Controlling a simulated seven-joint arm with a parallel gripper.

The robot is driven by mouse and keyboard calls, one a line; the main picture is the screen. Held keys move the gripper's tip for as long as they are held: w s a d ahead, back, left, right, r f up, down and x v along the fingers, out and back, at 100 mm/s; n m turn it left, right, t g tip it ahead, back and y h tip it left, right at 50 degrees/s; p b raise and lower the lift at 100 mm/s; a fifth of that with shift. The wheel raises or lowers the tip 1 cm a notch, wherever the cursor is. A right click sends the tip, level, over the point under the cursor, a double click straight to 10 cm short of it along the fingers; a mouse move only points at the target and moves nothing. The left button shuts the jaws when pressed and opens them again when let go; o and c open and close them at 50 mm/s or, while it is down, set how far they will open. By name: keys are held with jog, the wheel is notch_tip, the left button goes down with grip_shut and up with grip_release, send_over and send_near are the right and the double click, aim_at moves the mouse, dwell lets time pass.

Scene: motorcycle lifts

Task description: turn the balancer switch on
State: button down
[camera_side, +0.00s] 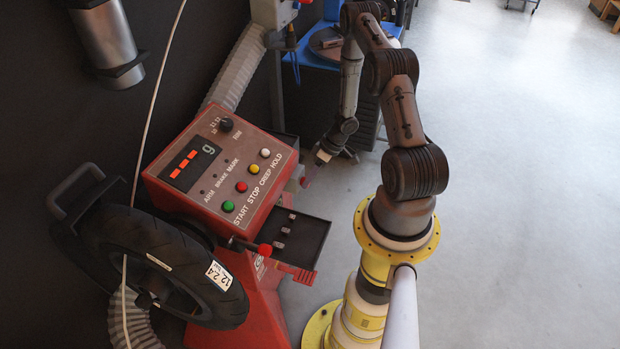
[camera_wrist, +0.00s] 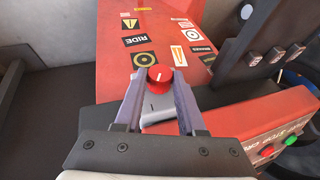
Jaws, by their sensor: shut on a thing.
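The balancer is a red machine (camera_side: 262,291) with a sloped control panel (camera_side: 205,150) and a lit display (camera_side: 190,163). In the wrist view, a red round knob (camera_wrist: 160,73) with a white mark sits on a grey switch housing (camera_wrist: 155,106). My gripper (camera_wrist: 158,88) is shut on the knob, one finger on each side of it. The white mark points up toward the top of the picture. In the side view my gripper (camera_side: 324,157) is beyond the right side of the balancer, and the knob cannot be made out there.
A black tyre on a wheel (camera_side: 170,262) is at the balancer's left. A dark tray (camera_side: 300,240) with small weights juts out to the right. A red ball-ended lever (camera_side: 264,249) stands in front. A blue bench (camera_side: 305,55) is behind. Open floor (camera_side: 520,180) lies right.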

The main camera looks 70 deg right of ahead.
jog(key=c, duration=0.5)
grip_release()
jog(key=v, duration=0.7)
jog(key=shift+r, duration=0.25)
jog(key=shift+d, duration=0.1)
